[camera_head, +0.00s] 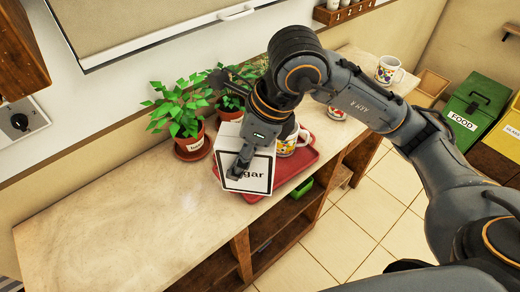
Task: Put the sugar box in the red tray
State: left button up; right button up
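The sugar box (262,182) is white with black edging and dark lettering. It stands roughly upright over the left part of the red tray (302,163). I cannot tell whether its base touches the tray. My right gripper (240,158) comes in from above right, with a dark finger across the front face of the box and part of its label. The other finger is not clearly visible, so I cannot tell whether the gripper grips the box. My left gripper is not in view.
A patterned mug (290,144) stands on the tray, right of the box. Potted plants (184,112) stand behind. Another mug (388,69) is at the counter's far end. The wooden counter (120,210) is clear on the left. Green (478,100) and yellow bins stand at right.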

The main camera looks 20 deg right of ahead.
jog(key=w+d+f+p, duration=0.1)
jog(key=w+f+p, duration=0.1)
jog(key=w+f, duration=0.2)
jog(key=w+d+f+p, duration=0.1)
jog(key=w+f, duration=0.2)
jog(key=f, duration=0.1)
jog(key=w+d+f+p, duration=0.2)
jog(key=w+f, duration=0.2)
jog(key=shift+w+p, duration=0.3)
jog(key=shift+f+b, duration=0.25)
jog(key=shift+b, duration=0.05)
jog(key=o, duration=1.7)
